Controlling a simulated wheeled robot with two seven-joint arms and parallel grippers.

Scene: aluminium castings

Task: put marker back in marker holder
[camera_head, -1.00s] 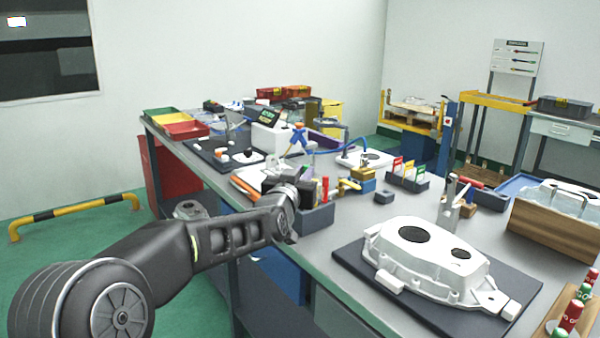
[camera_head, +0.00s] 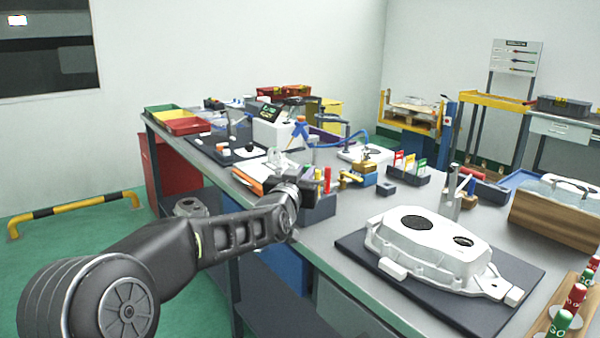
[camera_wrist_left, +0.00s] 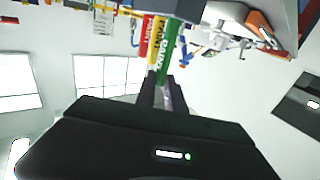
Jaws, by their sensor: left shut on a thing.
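The marker holder (camera_head: 320,210) is a dark grey box near the left edge of the workbench. A red marker (camera_head: 327,180) stands upright in it. My left gripper (camera_head: 308,178) is just above and beside the holder, hiding part of it. In the left wrist view, the red marker (camera_wrist_left: 147,36), a yellow marker (camera_wrist_left: 156,42) and a green marker (camera_wrist_left: 168,50) show side by side against the holder (camera_wrist_left: 187,9). My left fingers (camera_wrist_left: 160,86) are shut on the green marker's end. How deep it sits is unclear. My right gripper is out of view.
A white casting (camera_head: 430,250) lies on a dark mat to the right of the holder. A bin with coloured tags (camera_head: 408,175) and small yellow parts (camera_head: 355,178) stand behind. A spray bottle (camera_head: 299,133) is further back. Bare bench (camera_head: 360,206) lies between holder and casting.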

